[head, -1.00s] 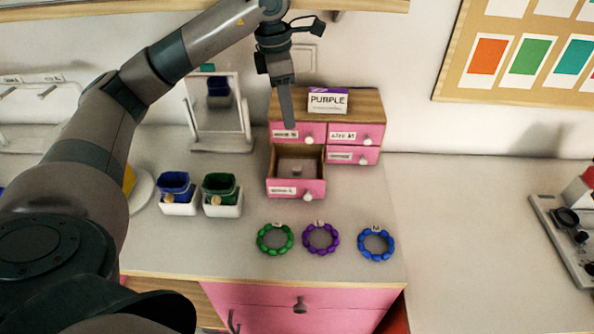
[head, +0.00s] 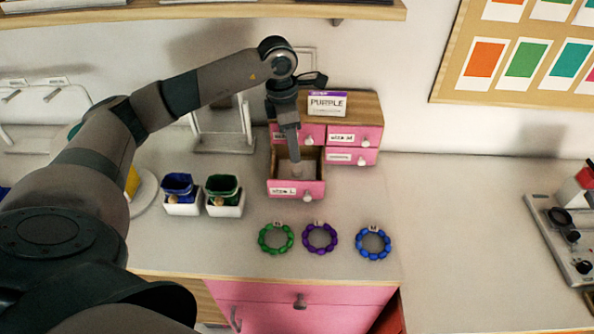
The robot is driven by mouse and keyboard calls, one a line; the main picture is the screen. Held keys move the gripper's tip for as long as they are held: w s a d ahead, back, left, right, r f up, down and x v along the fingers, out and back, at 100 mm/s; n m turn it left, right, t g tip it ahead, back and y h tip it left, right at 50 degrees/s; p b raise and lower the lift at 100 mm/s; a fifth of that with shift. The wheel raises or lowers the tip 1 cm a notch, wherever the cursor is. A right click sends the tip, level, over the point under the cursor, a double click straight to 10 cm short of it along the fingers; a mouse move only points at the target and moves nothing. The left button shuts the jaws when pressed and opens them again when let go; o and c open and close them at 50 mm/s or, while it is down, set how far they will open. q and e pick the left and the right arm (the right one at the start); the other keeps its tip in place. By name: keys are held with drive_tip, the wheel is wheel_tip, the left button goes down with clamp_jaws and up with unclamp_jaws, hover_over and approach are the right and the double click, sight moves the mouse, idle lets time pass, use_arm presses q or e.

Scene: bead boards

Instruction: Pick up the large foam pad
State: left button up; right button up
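The open drawer (head: 282,188), with a label that seems to read size L, juts from a small pink and wooden chest. A grey pad (head: 284,172) lies flat inside it, with a small raised bit near its middle. My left gripper (head: 296,160) points straight down from above, its tips at the drawer opening over the pad. Its fingers are seen edge on, so I cannot tell whether they are open or touch the pad. They hide part of the drawer inside. My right gripper is out of view.
A PURPLE card (head: 327,104) stands on the chest. Blue (head: 178,186) and green (head: 222,188) bins stand left of the drawer. Green (head: 276,238), purple (head: 320,238) and blue (head: 373,244) bead rings lie in front.

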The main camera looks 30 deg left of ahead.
sight(297, 169)
use_arm(q)
drive_tip(key=shift+w+d+f, duration=0.1)
drive_tip(key=shift+f, duration=0.75)
drive_tip(key=f, duration=0.1)
drive_tip(key=f+p, duration=0.1)
drive_tip(key=f, duration=0.1)
drive_tip(key=f+p, duration=0.1)
drive_tip(key=shift+w+d+f, duration=0.15)
drive_tip(key=shift+d+f, duration=0.1)
drive_tip(key=shift+f, duration=0.65)
clamp_jaws()
